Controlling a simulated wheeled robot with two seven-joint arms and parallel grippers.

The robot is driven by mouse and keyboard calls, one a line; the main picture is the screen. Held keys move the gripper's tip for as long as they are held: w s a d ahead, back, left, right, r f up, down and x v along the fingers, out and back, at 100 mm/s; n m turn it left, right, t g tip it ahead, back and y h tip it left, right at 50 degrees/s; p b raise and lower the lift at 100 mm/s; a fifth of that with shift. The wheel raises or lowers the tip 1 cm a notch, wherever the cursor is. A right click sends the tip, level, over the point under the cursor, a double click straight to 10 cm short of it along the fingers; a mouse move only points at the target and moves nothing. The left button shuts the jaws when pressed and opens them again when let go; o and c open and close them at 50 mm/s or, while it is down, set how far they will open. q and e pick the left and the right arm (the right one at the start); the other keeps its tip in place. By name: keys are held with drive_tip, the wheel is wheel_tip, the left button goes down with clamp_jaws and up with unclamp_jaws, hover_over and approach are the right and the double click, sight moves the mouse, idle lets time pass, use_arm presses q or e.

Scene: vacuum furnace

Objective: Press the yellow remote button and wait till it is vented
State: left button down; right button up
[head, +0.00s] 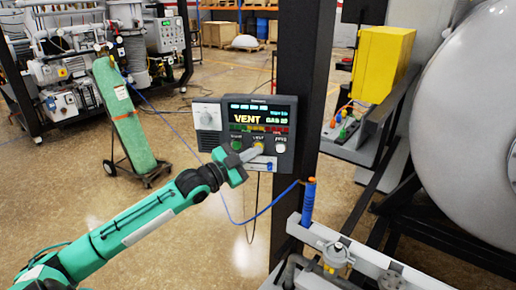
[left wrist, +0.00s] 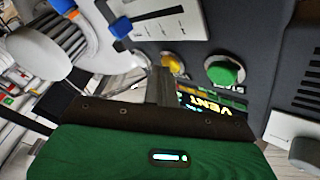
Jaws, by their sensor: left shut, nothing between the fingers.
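The control box (head: 207,116) is mounted on a dark post, and its display (head: 257,114) reads "VENT" with a smaller "GAS" reading beside it. Below the display sit a green button (head: 236,145), the yellow button (head: 258,147) and a white button (head: 280,148). My left gripper (head: 252,154) is shut and empty, with its fingertips at the yellow button. In the left wrist view, the fingers (left wrist: 160,86) end right beside the yellow button (left wrist: 173,64), with the green button (left wrist: 224,70) to the right. I cannot tell whether the fingertips touch the yellow button. My right gripper is out of view.
The dark post (head: 304,80) stands right behind the box. A large grey cylindrical vessel (head: 470,110) and a yellow box (head: 383,62) are on the right. A green gas cylinder (head: 122,115) stands on a cart at the left. A blue cable hangs near the box.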

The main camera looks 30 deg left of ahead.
use_arm(q)
drive_tip(key=shift+s, duration=0.1)
drive_tip(key=shift+s+d+p, duration=0.35)
drive_tip(key=shift+s, duration=0.25)
drive_tip(key=s, duration=0.1)
drive_tip(key=s+d+p, duration=0.1)
drive_tip(key=s, duration=0.1)
drive_tip(key=s+d+p, duration=0.1)
drive_tip(key=shift+s, duration=0.25)
idle(0.7)
